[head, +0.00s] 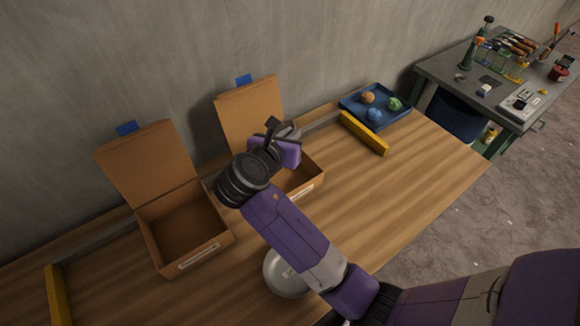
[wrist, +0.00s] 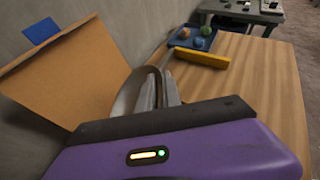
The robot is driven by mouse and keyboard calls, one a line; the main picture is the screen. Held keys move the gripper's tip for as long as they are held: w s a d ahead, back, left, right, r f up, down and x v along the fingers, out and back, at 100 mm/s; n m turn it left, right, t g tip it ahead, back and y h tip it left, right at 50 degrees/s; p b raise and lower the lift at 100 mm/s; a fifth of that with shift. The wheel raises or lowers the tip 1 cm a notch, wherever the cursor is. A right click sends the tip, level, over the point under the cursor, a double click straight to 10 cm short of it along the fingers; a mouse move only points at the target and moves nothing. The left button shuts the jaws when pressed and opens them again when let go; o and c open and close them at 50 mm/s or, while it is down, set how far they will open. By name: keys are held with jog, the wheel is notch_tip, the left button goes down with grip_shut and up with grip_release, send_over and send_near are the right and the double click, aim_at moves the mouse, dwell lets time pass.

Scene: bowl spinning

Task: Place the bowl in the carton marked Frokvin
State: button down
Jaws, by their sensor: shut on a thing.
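Two open cardboard cartons stand on the wooden table, the left carton (head: 157,240) and the right carton (head: 308,188). Each has a white label on its front, too small to read, so I cannot tell which is Frokvin. My gripper (head: 278,131) is above the right carton, in front of its raised lid, and hides part of its inside. It is shut on a grey bowl (head: 292,131), seen nearly edge-on. In the wrist view the bowl (wrist: 127,98) is tilted on its side between the fingers (wrist: 162,92). A second grey bowl (head: 285,275) lies near the table's front, partly behind my arm.
A blue tray (head: 350,108) with several balls stands at the back right, behind a yellow bar (head: 363,133). Another yellow bar (head: 58,297) lies at the left. The table's right part is clear. A grey workbench (head: 450,70) stands beyond.

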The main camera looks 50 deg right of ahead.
notch_tip(320, 180, down, 12)
jog(key=shift+f, duration=0.15)
dwell(0.3)
jog(key=c, duration=1.5)
grip_release()
jog(key=shift+f, duration=0.15)
jog(key=shift+a, duration=0.1)
jog(key=b+v, duration=0.1)
jog(key=v, duration=1.1)
